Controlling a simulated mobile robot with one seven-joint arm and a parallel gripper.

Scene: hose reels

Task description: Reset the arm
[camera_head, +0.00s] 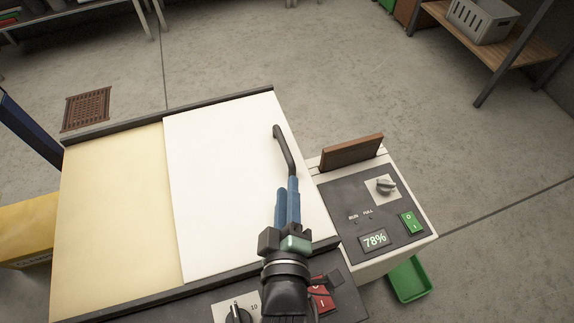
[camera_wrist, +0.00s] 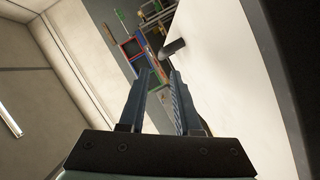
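My gripper (camera_head: 287,186) is over the right part of a white panel in the head view, its blue fingers pointing away from my body. In the wrist view my gripper (camera_wrist: 160,72) has its two fingers apart, with nothing seen between them. A dark bent handle (camera_head: 283,148) lies just beyond the fingertips in the head view. A dark rounded piece, perhaps this handle (camera_wrist: 173,47), shows past the fingertips in the wrist view. Whether a finger touches it I cannot tell. My wrist hides part of the front controls.
The white panel (camera_head: 225,190) lies beside a cream surface (camera_head: 110,220) on one machine. A red switch (camera_head: 321,298) is close to my wrist. Open floor lies beyond.

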